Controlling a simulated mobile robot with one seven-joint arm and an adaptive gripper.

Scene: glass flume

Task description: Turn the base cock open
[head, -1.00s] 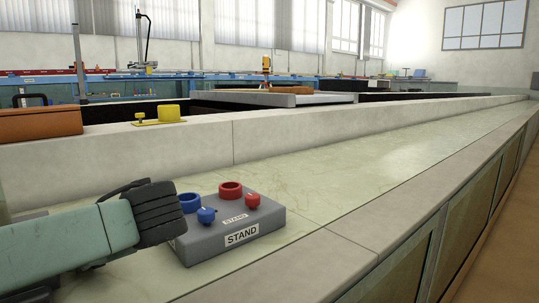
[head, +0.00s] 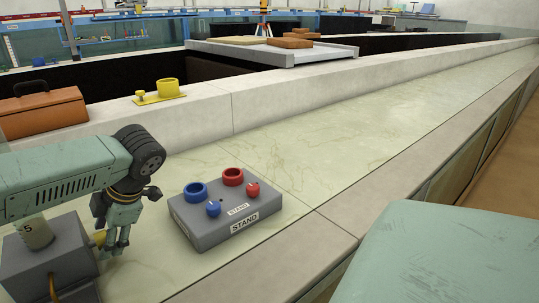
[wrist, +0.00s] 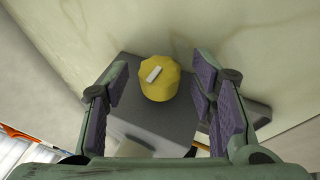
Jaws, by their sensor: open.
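A yellow knob (wrist: 159,79) with a white pointer bar on top sits on a grey box (wrist: 170,122); I take it as the base cock. In the wrist view it lies between the purple pads of my open gripper (wrist: 158,85), and neither pad visibly touches it. In the head view my gripper (head: 112,248) points down beside the grey box (head: 40,268) at the lower left. The yellow knob (head: 99,238) is partly hidden there by the fingers. The box carries a pale cylinder (head: 37,234) marked 5.
A grey STAND block (head: 225,216) with blue and red knobs and rings stands right of my gripper. Behind are a stone ledge (head: 205,118), a yellow plate with a cup (head: 160,92) and a brown case (head: 42,110). The pale top (head: 330,150) is clear to the right.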

